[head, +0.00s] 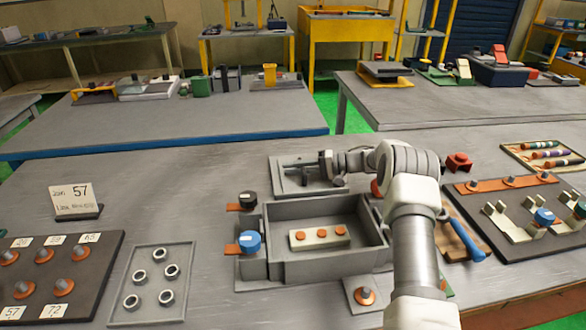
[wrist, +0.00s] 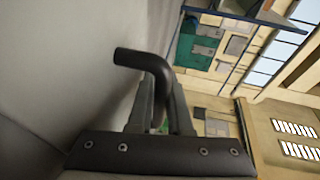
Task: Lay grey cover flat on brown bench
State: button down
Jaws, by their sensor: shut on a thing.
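The grey cover (head: 284,180) is a flat rectangular plate behind the open grey box (head: 330,265) in the head view. It looks about level with the bench top (head: 190,185), which appears grey; I cannot tell whether it touches the bench or hangs just above it. My gripper (head: 323,166) reaches in from the right, lying sideways over the cover. In the wrist view my gripper (wrist: 160,105) is shut on the cover's dark bent handle (wrist: 146,60). A large pale grey surface fills the left of that view.
The open box holds a pale block with orange-topped pegs (head: 320,238). A black knob (head: 248,201) and a blue knob (head: 249,242) stand at its left. The bench between card and cover is clear.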

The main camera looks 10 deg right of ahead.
jog(key=shift+f, duration=0.5)
jog(key=c, duration=0.8)
grip_release()
jog(key=shift+o, duration=0.2)
jog(key=shift+f, duration=0.1)
